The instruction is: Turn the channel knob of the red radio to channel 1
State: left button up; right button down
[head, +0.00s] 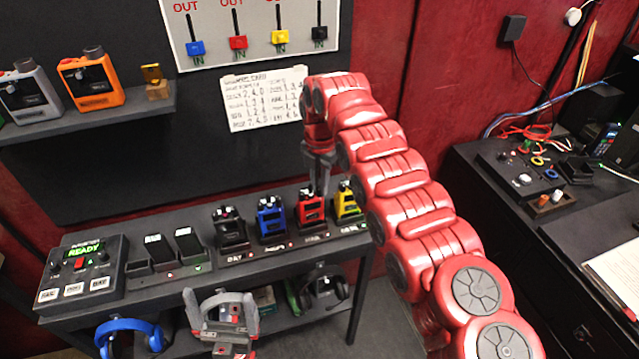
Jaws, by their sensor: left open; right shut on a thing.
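The red radio (309,208) stands in its dock on the table, between the blue radio (271,216) and the yellow radio (348,203). My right gripper (320,188) points down at the top of the red radio and is shut on its channel knob. The fingers hide the knob, so its channel setting cannot be read. My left gripper (222,303) is open and empty, low in front of the table.
A black radio (228,226) stands left of the blue one. A white card (262,98) hangs behind.

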jog(key=c, duration=0.8)
grip_release()
notch_tip(320, 180, up, 3)
jog(key=shift+r+b, duration=0.1)
jog(key=shift+b, duration=0.3)
notch_tip(320, 180, up, 4)
jog(key=shift+f+p, duration=0.15)
jog(key=shift+p, duration=0.9)
notch_tip(320, 180, up, 11)
jog(key=p, duration=0.9)
jog(key=shift+d+f+p, duration=0.15)
jog(key=shift+f+p, duration=0.05)
jog(key=shift+p, duration=0.15)
jog(key=shift+s, duration=0.1)
